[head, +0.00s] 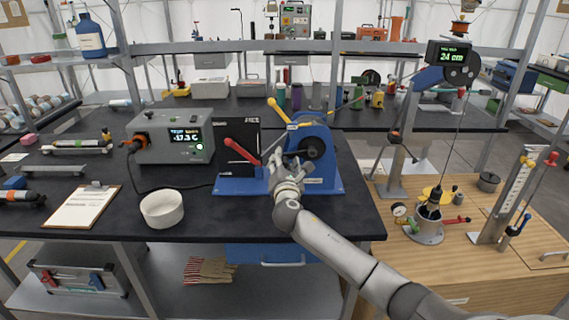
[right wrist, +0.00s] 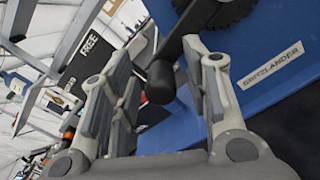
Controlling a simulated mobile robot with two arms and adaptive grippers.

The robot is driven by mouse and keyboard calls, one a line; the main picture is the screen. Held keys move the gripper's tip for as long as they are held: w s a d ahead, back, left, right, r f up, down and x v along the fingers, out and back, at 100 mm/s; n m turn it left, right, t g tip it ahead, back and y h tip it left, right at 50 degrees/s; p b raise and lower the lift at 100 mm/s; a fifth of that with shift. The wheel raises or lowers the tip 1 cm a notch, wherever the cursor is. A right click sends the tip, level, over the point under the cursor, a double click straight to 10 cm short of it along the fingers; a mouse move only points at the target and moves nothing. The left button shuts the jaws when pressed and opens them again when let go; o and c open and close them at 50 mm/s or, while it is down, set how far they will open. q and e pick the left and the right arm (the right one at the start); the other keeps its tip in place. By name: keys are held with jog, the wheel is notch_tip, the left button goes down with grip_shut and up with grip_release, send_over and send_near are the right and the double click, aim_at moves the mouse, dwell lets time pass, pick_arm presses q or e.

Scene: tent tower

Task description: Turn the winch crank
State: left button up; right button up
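The blue winch (head: 323,184) stands on the dark bench, with a black round hub (head: 312,147) on its side. In the right wrist view its blue body (right wrist: 262,75) carries a "GRITZLANDER" label. The crank's black grip (right wrist: 160,82) shows there at the end of a dark crank arm. My right gripper (head: 288,172) is at the winch's front, and in the wrist view its fingers (right wrist: 160,95) are open, one on each side of the grip in the picture. I cannot tell whether they touch it. My left gripper is not in view.
A black panel with a red lever (head: 241,152) stands left of the winch. A display (head: 452,55) reads 24 cm. A white bowl (head: 162,210), a clipboard (head: 82,206) and a meter box (head: 170,142) occupy the bench's left.

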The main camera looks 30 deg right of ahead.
jog(key=shift+s, duration=0.1)
jog(key=v, duration=1.1)
jog(key=shift+s+a, duration=0.3)
dwell(0.8)
jog(key=w+d+m, duration=0.2)
jog(key=w+m, duration=0.1)
jog(key=m, duration=0.7)
jog(key=w+d+m, duration=0.2)
jog(key=w+m, duration=0.2)
jog(key=m, duration=0.5)
jog(key=w+d+m+p, duration=0.1)
jog(key=w+d+m, duration=0.1)
jog(key=m, duration=0.8)
jog(key=shift+w+m+g+h, duration=0.3)
jog(key=shift+w, duration=0.45)
grip_shut()
